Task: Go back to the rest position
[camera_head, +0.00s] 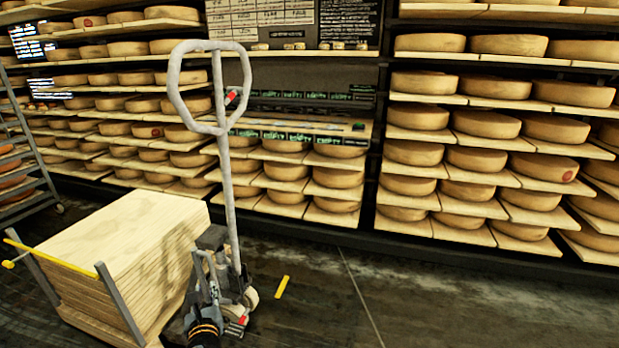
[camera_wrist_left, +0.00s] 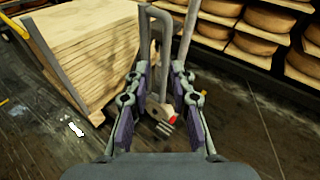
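My left gripper (camera_head: 205,262) shows low in the head view, in front of the pallet jack (camera_head: 224,130) with its tall grey loop handle. In the left wrist view, my left gripper (camera_wrist_left: 158,72) has its two fingers spread well apart with nothing held between them. The jack's lower part (camera_wrist_left: 162,110) shows beyond the gap, and I cannot tell how far away it is. My right gripper is in neither view.
A stack of wooden boards (camera_head: 130,235) with yellow-topped metal posts stands left of the jack. Shelves (camera_head: 470,235) of cheese wheels line the back wall. A wheeled rack (camera_head: 35,165) stands at far left. The dark floor (camera_head: 420,300) at right is clear.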

